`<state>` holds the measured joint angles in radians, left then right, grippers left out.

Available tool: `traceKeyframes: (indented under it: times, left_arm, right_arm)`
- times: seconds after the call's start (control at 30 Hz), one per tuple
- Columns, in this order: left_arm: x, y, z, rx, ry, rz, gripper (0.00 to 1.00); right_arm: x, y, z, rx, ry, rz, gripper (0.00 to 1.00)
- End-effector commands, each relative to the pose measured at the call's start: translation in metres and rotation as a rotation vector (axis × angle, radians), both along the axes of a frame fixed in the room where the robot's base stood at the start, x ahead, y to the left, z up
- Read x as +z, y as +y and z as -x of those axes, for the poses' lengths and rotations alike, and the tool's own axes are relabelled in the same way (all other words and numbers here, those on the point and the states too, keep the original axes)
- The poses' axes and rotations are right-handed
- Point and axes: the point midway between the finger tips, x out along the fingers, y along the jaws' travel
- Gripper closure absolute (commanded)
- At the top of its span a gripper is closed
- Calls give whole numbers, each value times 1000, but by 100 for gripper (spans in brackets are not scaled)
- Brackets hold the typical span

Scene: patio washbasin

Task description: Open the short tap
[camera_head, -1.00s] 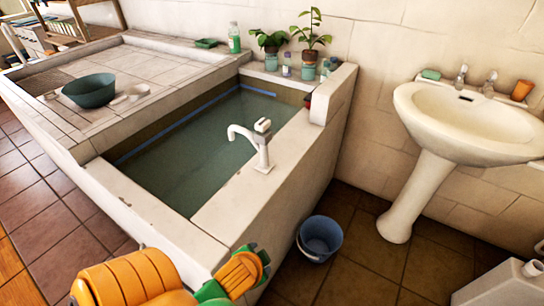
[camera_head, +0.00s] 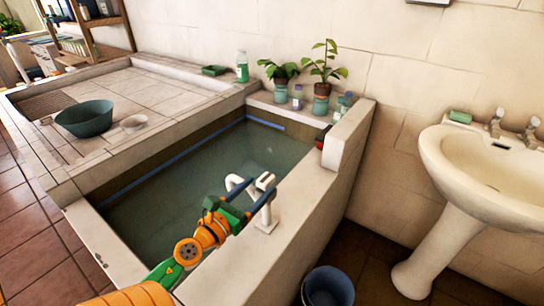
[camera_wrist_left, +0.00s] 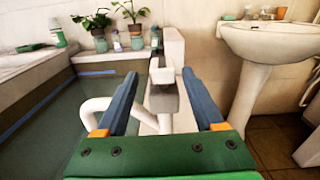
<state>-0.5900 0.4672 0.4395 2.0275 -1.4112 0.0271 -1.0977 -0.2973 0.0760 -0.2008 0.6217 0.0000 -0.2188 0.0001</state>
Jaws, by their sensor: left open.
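A white tap (camera_head: 266,215) stands on the near wall of the tiled tub, its curved spout (camera_head: 235,182) pointing left over the water. Its blocky top lever (camera_head: 265,180) also shows in the left wrist view (camera_wrist_left: 161,76). My left gripper (camera_head: 261,186) is open, with its blue fingers around the lever. In the left wrist view the lever lies between the fingers, with a visible gap on each side. No water is seen running from the spout. My right gripper is not in view.
The white washbasin (camera_head: 455,175) with two small taps (camera_head: 512,130) stands at the right. Potted plants (camera_head: 321,75) and bottles line the tub's back ledge. A blue bucket (camera_head: 329,288) is on the floor, and a green bowl (camera_head: 84,118) is on the tiled slab.

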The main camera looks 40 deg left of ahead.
Motion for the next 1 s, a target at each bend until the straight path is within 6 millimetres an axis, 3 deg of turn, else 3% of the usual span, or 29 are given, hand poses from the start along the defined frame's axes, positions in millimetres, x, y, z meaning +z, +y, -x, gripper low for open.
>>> traceKeyframes:
  times: [0.17, 0.53, 0.87, 1.0]
  left_arm:
    - [1, 0, -7, -9, 9, -23, 30]
    - [-1, 7, -64, -7, 7, -19, 30]
    - [-2, 7, -71, -8, 9, -19, 30]
    - [-2, 7, -71, -8, 9, -19, 62]
  right_arm:
    - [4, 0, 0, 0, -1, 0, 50]
    - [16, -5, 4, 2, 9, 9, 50]
    - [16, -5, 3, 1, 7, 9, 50]
    - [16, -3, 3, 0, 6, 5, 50]
